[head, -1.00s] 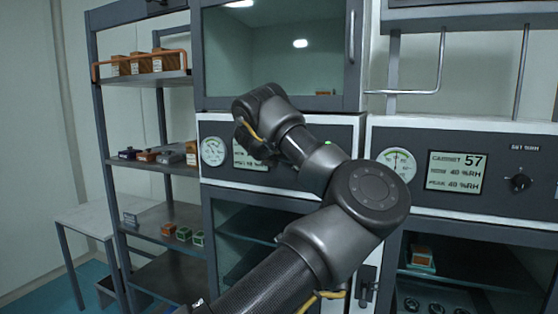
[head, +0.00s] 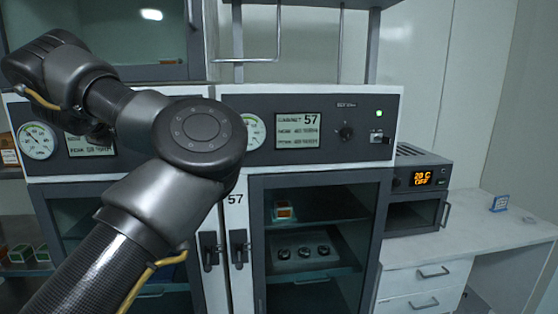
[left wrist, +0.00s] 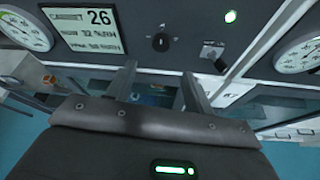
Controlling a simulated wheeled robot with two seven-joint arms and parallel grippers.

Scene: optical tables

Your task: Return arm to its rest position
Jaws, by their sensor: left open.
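My left arm (head: 198,138) rises from the lower left of the head view and bends at a round dark joint toward the upper left. It stands in front of the cabinets and hides part of their panels and doors. Its gripper does not show in the head view. In the left wrist view my left gripper (left wrist: 157,76) has its two fingers apart with nothing between them. It is in front of a cabinet panel reading CABINET 26 (left wrist: 85,30). My right arm and gripper are in neither view.
Cabinet 57 (head: 318,180) has a glass door, with a small orange-and-green box (head: 284,211) inside. To its right are a small oven reading 20 C OFF (head: 421,180) and a white bench (head: 480,238), mostly bare. Green boxes (head: 30,255) sit at the lower left.

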